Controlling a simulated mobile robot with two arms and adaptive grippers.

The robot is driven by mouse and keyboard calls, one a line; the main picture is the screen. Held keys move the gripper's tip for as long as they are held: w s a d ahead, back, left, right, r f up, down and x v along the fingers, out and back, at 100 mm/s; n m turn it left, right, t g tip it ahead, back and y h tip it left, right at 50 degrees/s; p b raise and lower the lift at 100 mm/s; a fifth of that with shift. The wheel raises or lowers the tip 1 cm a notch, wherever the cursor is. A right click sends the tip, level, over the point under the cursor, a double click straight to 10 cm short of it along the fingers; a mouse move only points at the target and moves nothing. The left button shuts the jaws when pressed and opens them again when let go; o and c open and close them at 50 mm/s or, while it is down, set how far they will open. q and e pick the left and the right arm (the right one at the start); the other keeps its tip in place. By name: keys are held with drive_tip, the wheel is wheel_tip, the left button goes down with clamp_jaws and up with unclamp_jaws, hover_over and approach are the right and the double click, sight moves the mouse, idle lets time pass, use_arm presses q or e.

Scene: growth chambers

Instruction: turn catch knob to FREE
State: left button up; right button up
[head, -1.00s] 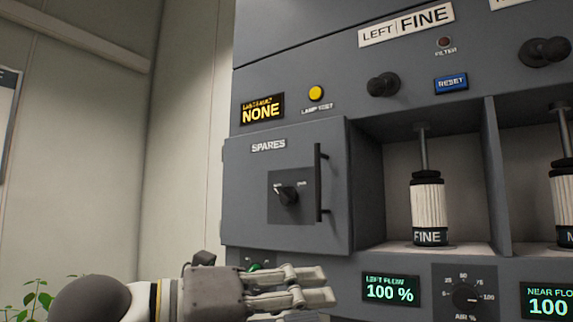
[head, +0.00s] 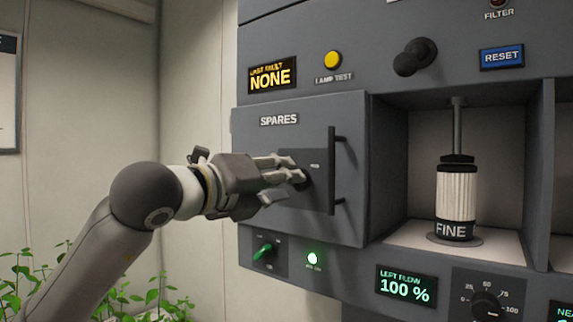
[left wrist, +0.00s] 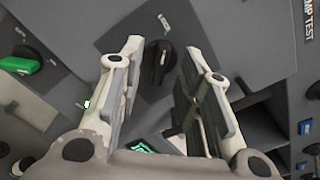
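The catch knob (head: 304,179) is a black rotary knob on a dark plate (head: 322,196) on the SPARES door (head: 268,215). My left gripper (head: 283,176) is in front of it and partly covers it in the head view. In the left wrist view the knob (left wrist: 157,64), with a pale pointer line, shows between the two fingertips. The fingers are apart, with a gap on each side of the knob. Whether a fingertip touches the plate cannot be told. The small labels around the knob are too small or hidden to read. My right gripper is not in view.
A vertical black door handle (head: 333,170) stands out just right of the knob. Below the door are a green switch (head: 264,250) and a lit green lamp (head: 312,259). An open bay with a FINE filter (head: 456,200) is to the right. Plants (head: 150,298) are at lower left.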

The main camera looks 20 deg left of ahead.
use_arm(q)
drive_tip(key=shift+p+x, duration=0.35)
drive_tip(key=shift+x, duration=0.55)
clamp_jaws()
drive_tip(key=shift+s+d+m+b, duration=0.1)
drive_tip(key=shift+d+m+b, duration=0.1)
drive_tip(key=shift+m+b, duration=3.25)
drive_tip(key=shift+d+m+b, duration=0.2)
drive_tip(key=shift+m+b, duration=1.15)
drive_tip(key=shift+m, duration=4.1)
unclamp_jaws()
